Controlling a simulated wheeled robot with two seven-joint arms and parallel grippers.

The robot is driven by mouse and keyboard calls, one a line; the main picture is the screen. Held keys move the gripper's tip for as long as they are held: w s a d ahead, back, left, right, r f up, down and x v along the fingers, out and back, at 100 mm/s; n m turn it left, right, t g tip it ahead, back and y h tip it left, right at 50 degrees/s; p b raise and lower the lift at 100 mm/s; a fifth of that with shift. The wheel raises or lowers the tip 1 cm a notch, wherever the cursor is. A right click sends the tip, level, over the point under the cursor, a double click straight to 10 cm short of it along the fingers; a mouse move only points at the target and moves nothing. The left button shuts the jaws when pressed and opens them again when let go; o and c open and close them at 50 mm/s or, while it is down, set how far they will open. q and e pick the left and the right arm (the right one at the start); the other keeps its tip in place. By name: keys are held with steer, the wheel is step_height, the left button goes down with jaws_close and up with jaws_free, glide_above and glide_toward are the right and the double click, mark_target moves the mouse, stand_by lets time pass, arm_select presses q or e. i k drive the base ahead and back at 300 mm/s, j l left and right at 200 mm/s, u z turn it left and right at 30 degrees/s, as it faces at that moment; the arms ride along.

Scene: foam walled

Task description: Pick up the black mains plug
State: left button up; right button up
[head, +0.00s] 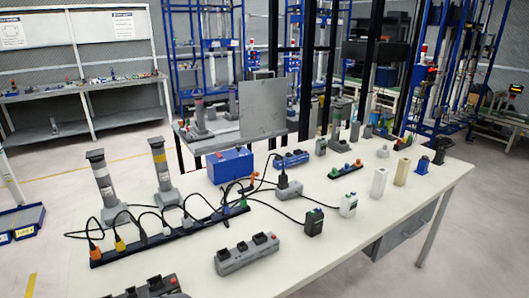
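Several dark plug-like items are on the white table (345,225), and I cannot tell which one is the black mains plug. A black block with a green part (314,222) stands near the table's middle, with a cable beside it. A dark upright piece (440,147) stands near the right end, beside a smaller blue-and-black piece (422,166). A grey socket block (247,254) with black pieces on top lies at the front. Neither of my grippers shows in the head view.
A long black power strip (170,237) carries several coloured plugs and looping cables. Two grey posts (105,185) (162,172) stand behind it. A blue box (230,165) and a grey panel (262,108) are at the back. The table's front right is clear.

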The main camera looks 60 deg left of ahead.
mark_target(283, 179)
steer(key=i+l+u, duration=0.1)
steer(key=i+u, duration=0.35)
steer(key=i+l+u, duration=0.2)
steer(key=u, duration=0.2)
steer(key=i+l+u, duration=0.3)
steer(key=u, duration=0.15)
steer(key=i+l+u, duration=0.4)
steer(key=k, duration=0.1)
